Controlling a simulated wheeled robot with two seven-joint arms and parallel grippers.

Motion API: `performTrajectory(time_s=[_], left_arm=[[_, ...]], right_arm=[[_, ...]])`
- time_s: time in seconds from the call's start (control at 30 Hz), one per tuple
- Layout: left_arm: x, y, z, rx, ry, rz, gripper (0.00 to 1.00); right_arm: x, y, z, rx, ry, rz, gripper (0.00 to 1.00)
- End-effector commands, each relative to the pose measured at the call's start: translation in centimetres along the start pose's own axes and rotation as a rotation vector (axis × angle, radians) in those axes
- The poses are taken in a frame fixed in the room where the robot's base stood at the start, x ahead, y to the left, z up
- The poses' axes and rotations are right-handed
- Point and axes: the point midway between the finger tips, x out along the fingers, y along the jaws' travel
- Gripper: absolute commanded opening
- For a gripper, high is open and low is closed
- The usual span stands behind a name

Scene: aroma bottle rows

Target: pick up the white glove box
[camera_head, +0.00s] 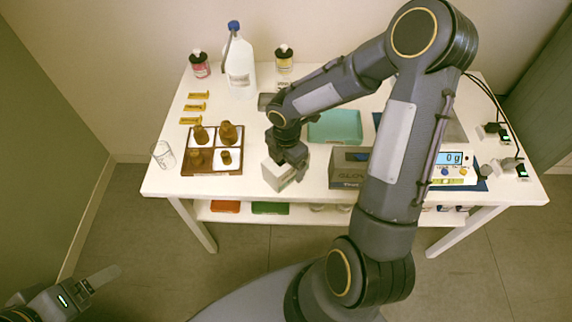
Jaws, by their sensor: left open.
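A small white box (275,176), which appears to be the white glove box, is near the table's front edge, turned at an angle. My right gripper (297,170) is right over it, with its fingers at the box's top right side. The gripper hides part of the box, and I cannot tell whether the fingers grip it or whether the box is lifted. My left gripper (108,275) is open and empty at the lower left, away from the table.
A brown tray (186,172) with several amber bottles and a clear glass (163,155) are to the left. A teal tray (335,126) lies behind the boxes. A white jug (239,65) stands at the back. A scale (452,172) is at the right.

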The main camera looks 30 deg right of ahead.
Motion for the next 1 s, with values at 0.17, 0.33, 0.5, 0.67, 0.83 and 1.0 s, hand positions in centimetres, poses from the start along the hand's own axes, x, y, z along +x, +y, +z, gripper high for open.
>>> performTrajectory(time_s=[0.17,0.33,0.5,0.67,0.83,1.0], left_arm=[[0.0,0.0,0.0,0.000,0.000,0.000,0.82],[0.0,0.0,0.0,0.000,0.000,0.000,0.82],[0.0,0.0,0.0,0.000,0.000,0.000,0.82],[0.0,0.0,0.0,0.000,0.000,0.000,0.82],[-0.3,0.1,-0.2,0.000,0.000,0.000,0.82],[-0.7,0.3,-0.3,0.000,0.000,0.000,0.82]], right_arm=[[0.0,0.0,0.0,0.000,0.000,0.000,0.63],[0.0,0.0,0.0,0.000,0.000,0.000,0.41],[-0.1,0.0,0.0,0.000,0.000,0.001,0.28],[-0.2,0.0,0.0,0.000,-0.001,0.001,0.28],[-2.3,0.1,0.1,0.001,-0.003,0.005,0.28],[-5.9,0.1,0.1,0.000,-0.003,0.006,0.28]])
